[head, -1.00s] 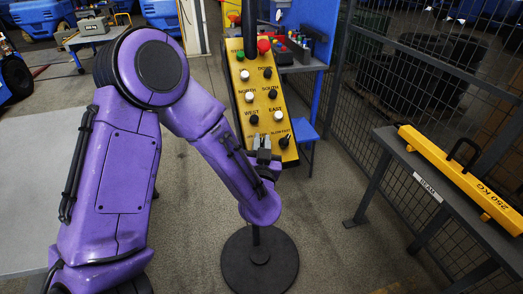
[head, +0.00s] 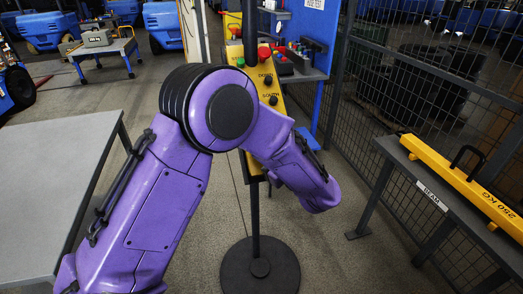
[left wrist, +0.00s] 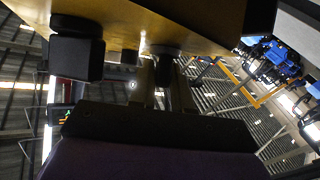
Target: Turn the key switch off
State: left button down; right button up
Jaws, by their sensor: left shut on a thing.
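The yellow control pendant (head: 277,90) stands upright on a black pole, and my purple left arm covers its lower part and left side. In the head view the key switch and my left gripper are hidden behind that arm. In the left wrist view the yellow panel (left wrist: 190,30) runs across the top. My left gripper (left wrist: 165,85) has its fingers close under it, at either side of a small dark knob (left wrist: 166,64), shut on what looks like the key switch. Its turn position cannot be read. My right gripper is not in view.
A red mushroom button (head: 264,52) sits high on the pendant. The round black base (head: 260,275) stands on the floor. A wire fence and a bench with a yellow beam (head: 455,180) are at the right. A grey table (head: 60,180) is at the left.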

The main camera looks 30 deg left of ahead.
pick_arm(q)
jog(key=shift+r+n+g, duration=0.1)
jog(key=shift+n+g, duration=1.2)
jog(key=c, duration=1.2)
grip_release()
jog(key=shift+a, duration=0.1)
jog(key=shift+o, duration=0.2)
jog(key=s+d+b, duration=0.1)
jog(key=d+b, duration=0.2)
jog(key=d, duration=0.7)
jog(key=shift+d, duration=0.2)
